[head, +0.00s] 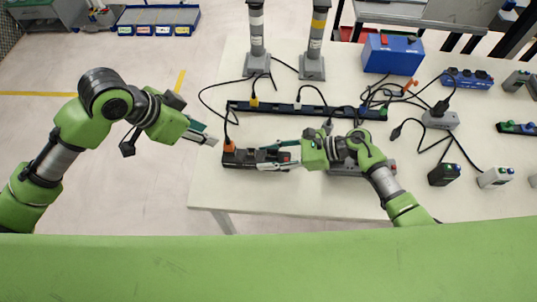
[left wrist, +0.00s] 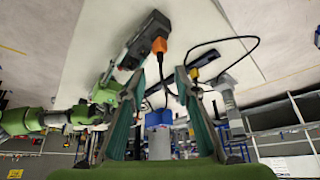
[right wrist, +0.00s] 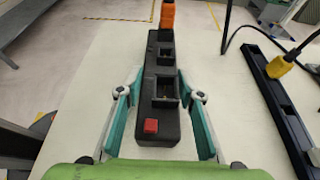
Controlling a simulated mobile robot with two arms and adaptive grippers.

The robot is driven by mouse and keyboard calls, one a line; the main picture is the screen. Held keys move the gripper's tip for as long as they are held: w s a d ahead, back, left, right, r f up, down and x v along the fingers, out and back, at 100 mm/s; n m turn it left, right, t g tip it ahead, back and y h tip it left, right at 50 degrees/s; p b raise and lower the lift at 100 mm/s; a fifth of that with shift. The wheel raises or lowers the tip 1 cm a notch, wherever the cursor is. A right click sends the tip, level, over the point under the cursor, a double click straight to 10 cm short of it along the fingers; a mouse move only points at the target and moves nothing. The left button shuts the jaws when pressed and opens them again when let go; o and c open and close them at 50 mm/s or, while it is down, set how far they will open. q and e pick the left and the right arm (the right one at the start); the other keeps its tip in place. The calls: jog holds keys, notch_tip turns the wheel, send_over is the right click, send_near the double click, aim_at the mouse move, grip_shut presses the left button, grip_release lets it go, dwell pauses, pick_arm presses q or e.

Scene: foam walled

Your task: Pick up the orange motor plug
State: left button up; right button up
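The orange motor plug (head: 229,146) stands in the left end of a black power strip (head: 243,157) near the table's left front. It shows at the strip's far end in the right wrist view (right wrist: 167,14), and in the left wrist view (left wrist: 159,46). My right gripper (head: 264,156) is open, its fingers on either side of the strip's near part; I cannot tell whether the right finger touches it. My left gripper (head: 211,138) is open and empty near the table's left edge, to the left of the plug.
A long dark strip (head: 310,108) with a yellow plug (head: 254,102) lies behind, with loose black cables. Two grey posts (head: 257,62) (head: 313,66) and a blue box (head: 392,55) stand at the back. The front left tabletop (head: 225,190) is clear.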

pick_arm(q)
jog(key=shift+o, duration=0.3)
jog(key=s+d+r+m+h, duration=0.1)
jog(key=d+r+m, duration=0.3)
jog(key=d+m, duration=0.4)
jog(key=d, duration=0.5)
jog(key=shift+s+r+h, duration=0.15)
jog(key=shift+h, duration=0.15)
jog(key=s+d+m, duration=0.2)
jog(key=d+m, duration=0.2)
jog(key=m+y, duration=0.6)
jog(key=m, duration=0.9)
send_near(227, 142)
jog(key=shift+t, duration=0.4)
jog(key=x, duration=0.4)
jog(key=s+x, duration=0.1)
jog(key=x, duration=0.1)
jog(key=shift+w+a+f, duration=0.15)
jog(key=shift+a+f, duration=0.1)
jog(key=shift+f, duration=0.2)
jog(key=x, duration=0.5)
jog(key=shift+w+d, duration=0.2)
jog(key=shift+d, duration=0.1)
grip_shut()
